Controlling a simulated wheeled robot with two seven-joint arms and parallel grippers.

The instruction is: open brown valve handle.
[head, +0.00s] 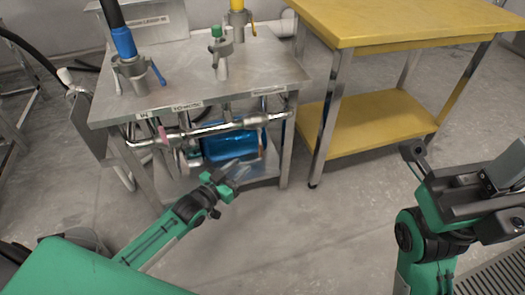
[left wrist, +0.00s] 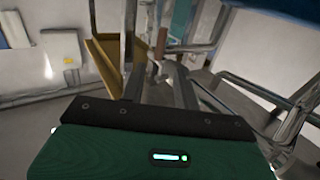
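A small brown handle (left wrist: 161,43) shows in the left wrist view, beyond and between my left fingers, on or beside metal pipework. I cannot pick it out clearly in the head view. The pipework (head: 205,130) runs along the front of a steel table. My left gripper (head: 237,171) is in front of and below these pipes. Its two fingers also show in the left wrist view (left wrist: 158,72), spread apart with nothing visibly held. My right gripper (head: 460,165) is at the right, far from the pipes, with its fingers apart and empty.
The steel table (head: 185,75) carries hose fittings with blue, green and yellow parts. A blue cylinder (head: 232,143) sits below the pipes. A yellow two-level table (head: 400,22) stands to the right. Open concrete floor (head: 315,235) lies between my arms.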

